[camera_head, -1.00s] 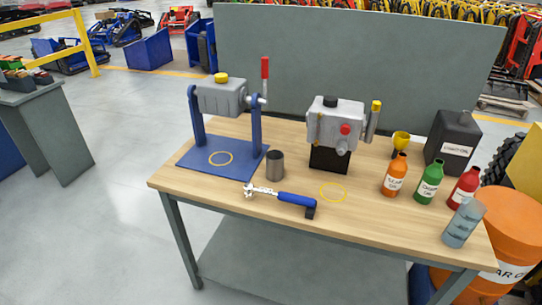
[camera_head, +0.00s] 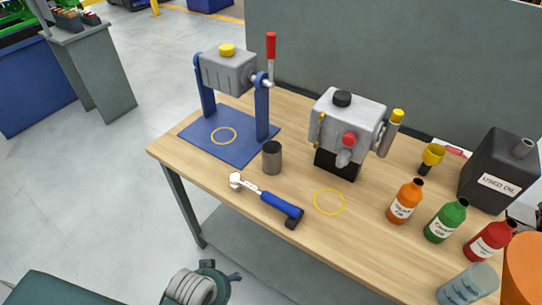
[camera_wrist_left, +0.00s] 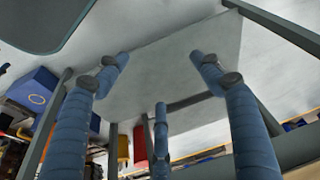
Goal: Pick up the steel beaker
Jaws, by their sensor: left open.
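The steel beaker (camera_head: 272,158) is a small dark grey open cylinder. It stands upright on the wooden workbench (camera_head: 330,245), beside the front right corner of a blue base plate (camera_head: 232,148). My left gripper (camera_wrist_left: 160,80) shows in the left wrist view with its blue-grey jointed fingers spread wide and nothing between them. A part of my left arm shows at the bottom left of the head view, below and apart from the bench top. The beaker cannot be made out in the wrist view. My right gripper is not in view.
A blue-handled tool (camera_head: 268,200) lies just in front of the beaker. A grey press unit (camera_head: 229,72) stands behind it, and a grey pump unit (camera_head: 348,125) is to its right. Bottles (camera_head: 405,201) stand farther right. A yellow ring (camera_head: 329,202) marks clear bench top.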

